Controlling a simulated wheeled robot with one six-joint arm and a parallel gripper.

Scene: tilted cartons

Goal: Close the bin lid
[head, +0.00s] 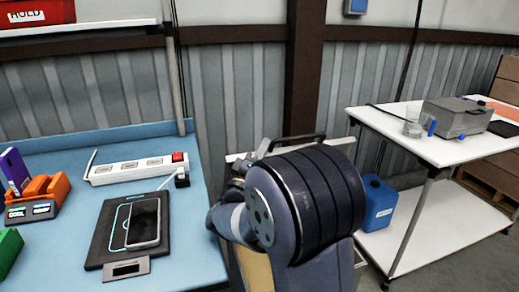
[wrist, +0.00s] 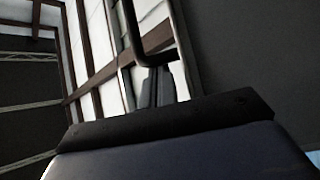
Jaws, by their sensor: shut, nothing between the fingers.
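A pale box-like thing, perhaps the bin, stands behind and below my arm. Its tan front (head: 256,268) shows beside the arm, and most of it is hidden. A dark bar handle (head: 292,138) rises at its back. Whether this is the lid's handle, I cannot tell. In the wrist view a dark bent bar (wrist: 140,45) crosses a pale panel. My gripper (wrist: 155,86) shows there as two grey fingers close together, shut and empty, near that bar. Whether they touch it is unclear.

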